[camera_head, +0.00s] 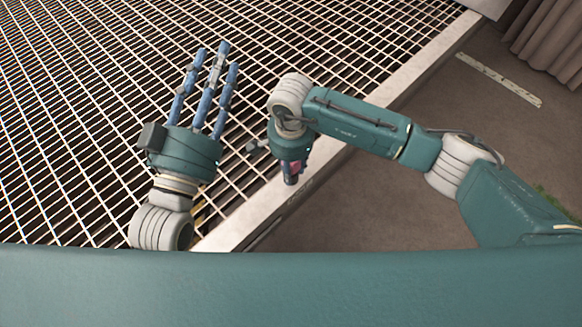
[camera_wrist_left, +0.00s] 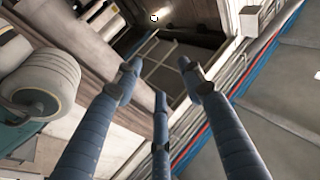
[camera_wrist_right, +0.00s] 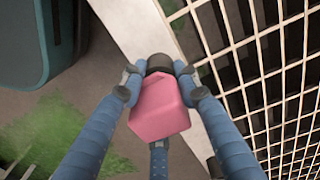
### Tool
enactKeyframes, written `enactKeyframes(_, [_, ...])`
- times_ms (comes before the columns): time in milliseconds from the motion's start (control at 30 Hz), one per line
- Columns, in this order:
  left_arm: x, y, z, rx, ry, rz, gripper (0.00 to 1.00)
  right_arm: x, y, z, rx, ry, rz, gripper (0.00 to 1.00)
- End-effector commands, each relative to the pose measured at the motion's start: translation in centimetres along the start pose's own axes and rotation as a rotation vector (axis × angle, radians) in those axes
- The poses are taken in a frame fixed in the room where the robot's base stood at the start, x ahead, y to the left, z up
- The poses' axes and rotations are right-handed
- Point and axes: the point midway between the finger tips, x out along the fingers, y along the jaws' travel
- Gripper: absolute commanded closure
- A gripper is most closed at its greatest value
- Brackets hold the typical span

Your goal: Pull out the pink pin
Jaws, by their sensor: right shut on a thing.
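The pink pin (camera_wrist_right: 158,108) is a blocky pink piece with a dark round part at its far end, seen in the right wrist view. My right gripper (camera_wrist_right: 157,78) has its blue fingers closed around it. In the head view my right gripper (camera_head: 291,174) points down over the grating's pale edge, and a bit of pink shows between its fingers. Whether the pin is still seated in anything is hidden. My left gripper (camera_head: 215,60) is open and empty, its three fingers spread above the grating. It also shows open in the left wrist view (camera_wrist_left: 160,80).
A metal grating (camera_head: 90,100) fills the left and top of the head view. A pale beam (camera_head: 425,68) borders it, with brown floor (camera_head: 370,205) beyond. A curtain (camera_head: 550,40) hangs at the top right. A green patch (camera_wrist_right: 45,130) lies on the floor.

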Motion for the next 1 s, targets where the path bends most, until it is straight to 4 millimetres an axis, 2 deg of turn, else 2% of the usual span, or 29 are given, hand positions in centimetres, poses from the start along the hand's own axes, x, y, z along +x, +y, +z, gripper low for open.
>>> enactKeyframes(1000, [-0.6,-0.5,4.2,0.005,-0.198,-0.009,0.60,-1.5,0.1,0.0,0.000,0.001,0.001,1.00])
